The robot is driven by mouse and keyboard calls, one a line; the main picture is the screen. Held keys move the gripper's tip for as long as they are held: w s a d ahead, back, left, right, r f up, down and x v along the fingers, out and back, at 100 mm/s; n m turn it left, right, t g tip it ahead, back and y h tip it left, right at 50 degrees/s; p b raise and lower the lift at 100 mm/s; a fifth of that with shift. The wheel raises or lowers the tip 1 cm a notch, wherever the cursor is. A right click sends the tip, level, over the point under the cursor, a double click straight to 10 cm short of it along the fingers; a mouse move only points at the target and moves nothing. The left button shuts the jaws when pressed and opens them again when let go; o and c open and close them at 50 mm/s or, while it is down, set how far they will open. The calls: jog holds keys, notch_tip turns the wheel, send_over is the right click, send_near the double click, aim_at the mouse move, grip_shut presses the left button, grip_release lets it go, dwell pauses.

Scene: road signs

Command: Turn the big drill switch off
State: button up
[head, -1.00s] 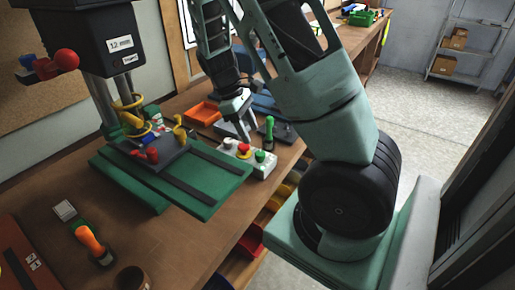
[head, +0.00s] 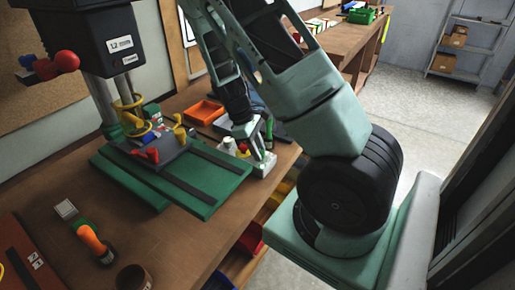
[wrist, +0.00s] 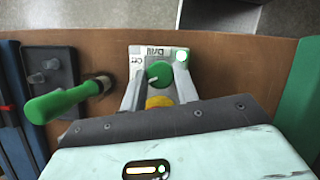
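The white switch box (head: 264,170) stands on the bench right of the big drill's green base (head: 215,180). My gripper (wrist: 160,80) is open, one finger on each side of the green knob; contact cannot be told. In the head view, my gripper (head: 260,155) covers much of the box. The drill's black head (head: 90,35) is at upper left.
A green-handled tool (wrist: 60,103) stands close left of my gripper in the wrist view. An orange tray (head: 204,113) lies behind the drill base. An orange-handled tool (head: 92,240) is at the front left. The bench edge is just beyond the box.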

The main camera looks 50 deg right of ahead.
jog(key=shift+m, duration=0.3)
jog(key=m+y, duration=0.1)
jog(key=m, duration=0.1)
jog(key=m+y, duration=0.1)
jog(key=m, duration=0.1)
jog(key=shift+w+d+r+m+p, duration=0.1)
jog(key=shift+w+d+m+p, duration=0.1)
jog(key=shift+m+p, duration=0.15)
jog(key=m+y, duration=0.1)
jog(key=m, duration=0.2)
jog(key=m+t+y, duration=0.1)
jog(key=m, duration=0.2)
jog(key=shift+s+d+m, duration=0.1)
jog(key=shift+d+m, duration=0.1)
jog(key=shift+m, duration=0.05)
dwell(0.4)
jog(key=o, duration=1)
jog(key=v, duration=0.5)
jog(key=b+v, duration=0.1)
jog(key=v, duration=0.5)
jog(key=b+v, duration=0.1)
jog(key=v, duration=0.5)
jog(key=shift+d+r, duration=0.15)
jog(key=shift+d, duration=0.15)
